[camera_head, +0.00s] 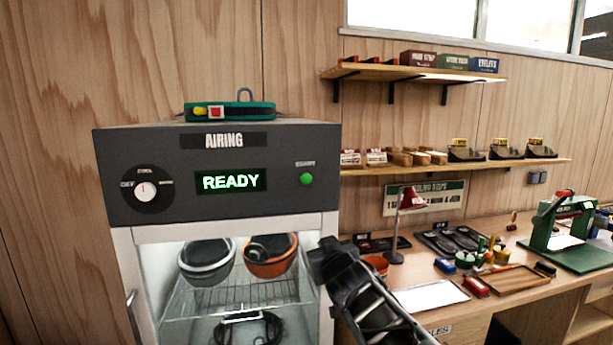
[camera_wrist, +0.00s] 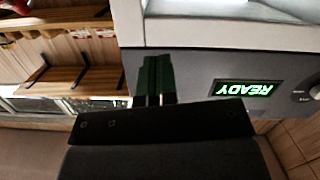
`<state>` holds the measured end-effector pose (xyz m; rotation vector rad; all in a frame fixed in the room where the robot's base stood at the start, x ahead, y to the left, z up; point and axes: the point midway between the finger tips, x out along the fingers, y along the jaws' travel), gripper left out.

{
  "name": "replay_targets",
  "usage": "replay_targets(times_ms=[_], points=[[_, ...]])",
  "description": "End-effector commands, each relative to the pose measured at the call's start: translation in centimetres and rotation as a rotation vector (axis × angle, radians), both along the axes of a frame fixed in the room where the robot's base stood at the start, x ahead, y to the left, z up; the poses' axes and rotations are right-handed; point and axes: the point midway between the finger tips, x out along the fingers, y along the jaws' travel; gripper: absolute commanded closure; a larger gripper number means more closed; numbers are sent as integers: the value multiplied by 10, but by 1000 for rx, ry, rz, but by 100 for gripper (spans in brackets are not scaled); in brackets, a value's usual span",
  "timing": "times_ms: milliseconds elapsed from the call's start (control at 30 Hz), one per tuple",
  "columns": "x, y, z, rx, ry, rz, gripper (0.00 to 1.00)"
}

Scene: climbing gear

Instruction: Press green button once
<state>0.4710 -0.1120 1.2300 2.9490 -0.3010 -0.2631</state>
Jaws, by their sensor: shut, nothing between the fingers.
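The green button (camera_head: 306,179) is a small round button under a label on the dark front panel of the airing cabinet (camera_head: 118,180), right of the lit READY display (camera_head: 231,181). My gripper (camera_head: 322,258) is below and slightly right of the button in the head view, in front of the cabinet's right edge. It is shut and empty. In the wrist view, the shut fingers (camera_wrist: 155,62) stand in front of the panel, left of the inverted READY display (camera_wrist: 243,88). The button does not show there; the fingers may hide it. Contact cannot be told.
A dial (camera_head: 146,190) sits left on the panel. Helmets (camera_head: 207,262) rest on a rack behind the glass. A teal item (camera_head: 228,111) lies on the cabinet. At the right are shelves (camera_head: 440,164) and a workbench (camera_head: 420,265) with a lamp and tools.

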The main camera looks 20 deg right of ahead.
Motion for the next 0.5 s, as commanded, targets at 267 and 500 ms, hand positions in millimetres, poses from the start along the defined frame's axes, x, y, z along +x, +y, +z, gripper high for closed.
replay_targets(times_ms=[267,500], points=[[16,-3,112,-173,-420,368,100],[1,9,133,-217,-500,638,100]])
